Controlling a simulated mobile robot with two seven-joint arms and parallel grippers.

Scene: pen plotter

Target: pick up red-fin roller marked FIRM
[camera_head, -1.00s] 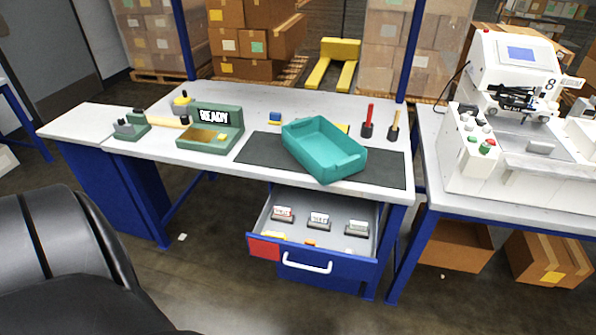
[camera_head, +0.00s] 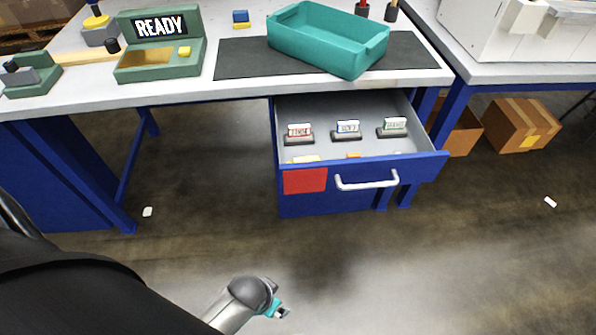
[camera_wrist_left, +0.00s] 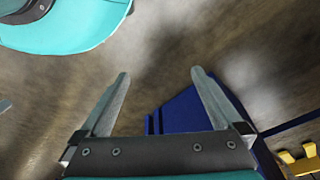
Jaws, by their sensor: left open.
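The red-marked roller (camera_head: 299,133) stands leftmost of three in the open drawer (camera_head: 365,174). Its label is too small to read for certain. A blue-marked roller (camera_head: 347,129) is in the middle and a green-marked one (camera_head: 393,127) is on the right. My left gripper (camera_wrist_left: 160,73) is open and empty in the left wrist view, above the floor. In the head view it shows small (camera_head: 279,311) at the bottom, well in front of the drawer and apart from it. The rollers cannot be made out in the wrist view. My right gripper is not seen.
A teal bin (camera_head: 328,42) sits on the dark mat (camera_head: 240,60) above the drawer. A green READY station (camera_head: 160,60) stands on the bench at left. The drawer's front has a white handle (camera_head: 367,180) and a red patch (camera_head: 305,180). The floor before it is clear.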

